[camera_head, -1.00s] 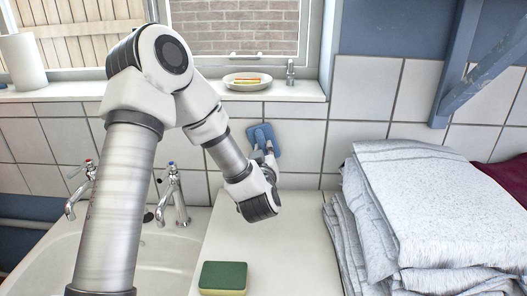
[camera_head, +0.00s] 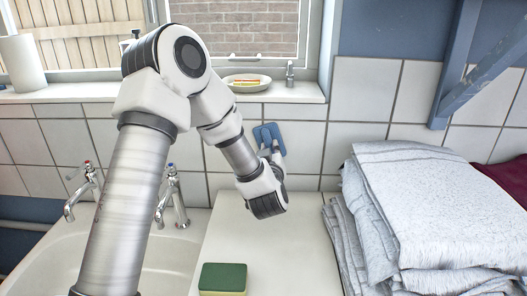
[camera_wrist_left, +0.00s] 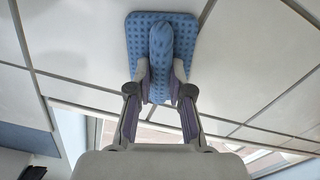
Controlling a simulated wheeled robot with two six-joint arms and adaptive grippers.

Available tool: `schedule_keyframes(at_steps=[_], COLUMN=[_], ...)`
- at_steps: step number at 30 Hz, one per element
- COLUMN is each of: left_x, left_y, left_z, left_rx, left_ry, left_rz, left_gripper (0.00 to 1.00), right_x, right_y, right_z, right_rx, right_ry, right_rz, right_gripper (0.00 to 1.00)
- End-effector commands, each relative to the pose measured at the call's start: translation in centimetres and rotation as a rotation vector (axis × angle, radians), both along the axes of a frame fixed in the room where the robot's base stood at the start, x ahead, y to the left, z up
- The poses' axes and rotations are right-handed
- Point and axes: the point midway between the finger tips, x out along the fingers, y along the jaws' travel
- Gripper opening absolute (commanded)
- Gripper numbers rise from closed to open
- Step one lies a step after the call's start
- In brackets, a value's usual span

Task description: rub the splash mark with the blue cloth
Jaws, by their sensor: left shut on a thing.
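The blue cloth (camera_head: 267,136) is flat against the white wall tiles, under the window sill. My left gripper (camera_head: 272,152) is shut on the cloth. In the left wrist view the fingers of my left gripper (camera_wrist_left: 161,88) pinch a raised fold of the dimpled blue cloth (camera_wrist_left: 138,40), and its flat part lies against the tiles. I see no splash mark in either view; the cloth and gripper may hide it. My right gripper is not in view.
A green and yellow sponge (camera_head: 223,278) lies on the white counter (camera_head: 275,245). Folded grey-white linen (camera_head: 420,205) is stacked at right. Taps (camera_head: 172,200) stand over the sink (camera_head: 160,262) at left. A dish (camera_head: 247,82) sits on the sill.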

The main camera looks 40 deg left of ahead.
Motion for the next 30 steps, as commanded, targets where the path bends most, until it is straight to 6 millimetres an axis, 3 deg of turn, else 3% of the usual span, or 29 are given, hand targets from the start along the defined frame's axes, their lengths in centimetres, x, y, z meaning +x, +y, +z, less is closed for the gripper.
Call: schedule_keyframes(at_steps=[8, 13, 24, 30], left_x=[1.4, 1.4, -1.0, -1.1], left_y=[-1.7, -1.2, 1.4, 1.5], left_z=[0.0, 0.0, 0.1, 0.0], left_rx=[0.0, -0.003, -0.003, 0.0], left_ry=[-0.002, -0.001, -0.001, -0.002], left_rz=[-0.001, 0.002, 0.002, 0.001], left_gripper=[0.0, 0.0, 0.0, 0.0], right_x=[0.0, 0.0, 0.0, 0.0], right_y=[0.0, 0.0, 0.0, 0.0], right_z=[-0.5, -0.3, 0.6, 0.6], right_rx=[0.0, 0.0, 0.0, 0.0], right_ry=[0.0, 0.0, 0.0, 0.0], right_rz=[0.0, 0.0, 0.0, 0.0], right_gripper=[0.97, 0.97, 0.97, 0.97])
